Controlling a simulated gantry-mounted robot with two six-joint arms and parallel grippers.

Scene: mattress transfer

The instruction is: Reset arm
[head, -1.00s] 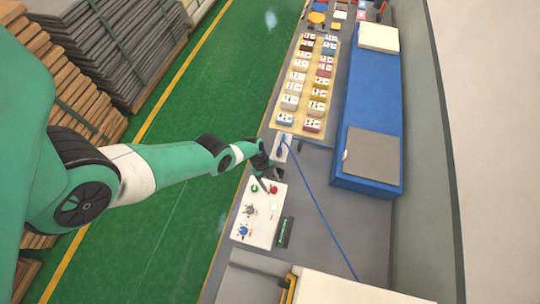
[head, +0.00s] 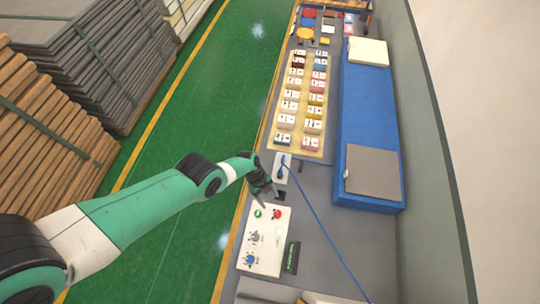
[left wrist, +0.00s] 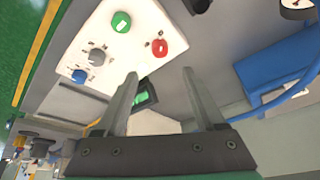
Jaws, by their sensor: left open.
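My left gripper (head: 264,198) is open and empty in the head view, just above the upper left part of a white control panel. In the left wrist view its two fingers (left wrist: 165,100) stand apart with nothing between them. The panel (head: 270,240) carries a green button (head: 258,213), a red button (head: 277,214), a grey knob (head: 254,237) and a blue knob (head: 250,259). The left wrist view also shows the green button (left wrist: 121,21) and red button (left wrist: 159,47), clear of the fingers. My right gripper is in neither view.
A small black device with a green display (head: 291,257) lies right of the panel. A blue cable runs from a white box (head: 282,168). A tray of small boxes (head: 291,153) and a blue mattress-like block (head: 369,120) lie beyond. Stacked slabs (head: 75,60) stand left of the green floor.

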